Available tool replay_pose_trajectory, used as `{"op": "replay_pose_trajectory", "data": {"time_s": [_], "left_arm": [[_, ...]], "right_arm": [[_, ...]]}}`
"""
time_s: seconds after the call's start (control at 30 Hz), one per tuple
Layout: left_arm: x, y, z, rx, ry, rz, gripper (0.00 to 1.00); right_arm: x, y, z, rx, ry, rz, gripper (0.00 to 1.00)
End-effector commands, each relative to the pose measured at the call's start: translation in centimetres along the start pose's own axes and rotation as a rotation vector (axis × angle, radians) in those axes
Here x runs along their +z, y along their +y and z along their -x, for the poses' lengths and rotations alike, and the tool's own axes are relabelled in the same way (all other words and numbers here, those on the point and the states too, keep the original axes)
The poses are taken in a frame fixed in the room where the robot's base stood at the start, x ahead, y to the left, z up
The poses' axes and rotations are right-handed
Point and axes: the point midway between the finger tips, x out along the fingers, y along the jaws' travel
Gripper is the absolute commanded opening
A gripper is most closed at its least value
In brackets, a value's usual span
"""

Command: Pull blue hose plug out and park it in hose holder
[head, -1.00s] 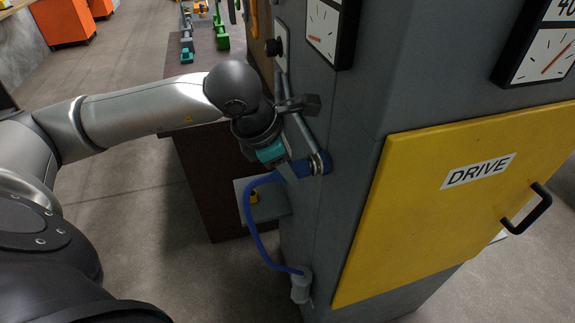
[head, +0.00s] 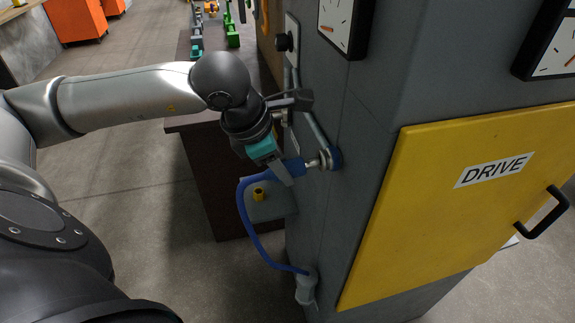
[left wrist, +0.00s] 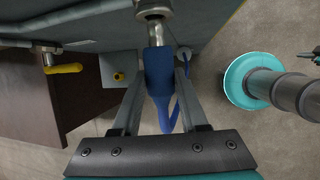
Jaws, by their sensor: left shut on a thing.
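In the left wrist view the plug (left wrist: 158,72) lies between the two fingers. The blue hose (head: 245,219) loops down to a grey fitting (head: 306,289) low on the cabinet. A grey bracket (head: 284,204) with a yellow piece sits below the plug; I cannot tell if it is the holder.
A yellow door (head: 440,205) marked DRIVE, with a black handle, covers the cabinet's right face. A metal pipe (head: 312,128) runs just above the plug. A dark brown bench (head: 205,180) stands behind. The floor at left is open.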

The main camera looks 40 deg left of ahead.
Motion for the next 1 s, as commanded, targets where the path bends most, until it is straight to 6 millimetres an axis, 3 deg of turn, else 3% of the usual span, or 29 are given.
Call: {"op": "replay_pose_trajectory", "data": {"time_s": [0.6,1.0], "left_arm": [[-2.5,0.1,0.6,0.002,0.001,0.0,0.0],[-2.7,0.0,0.8,0.0,-0.001,0.0,0.0]], "right_arm": [[0.2,-0.1,-2.5,0.0,0.001,0.0,0.0],[0.2,-0.1,-2.8,0.0,0.001,0.0,0.0]]}}
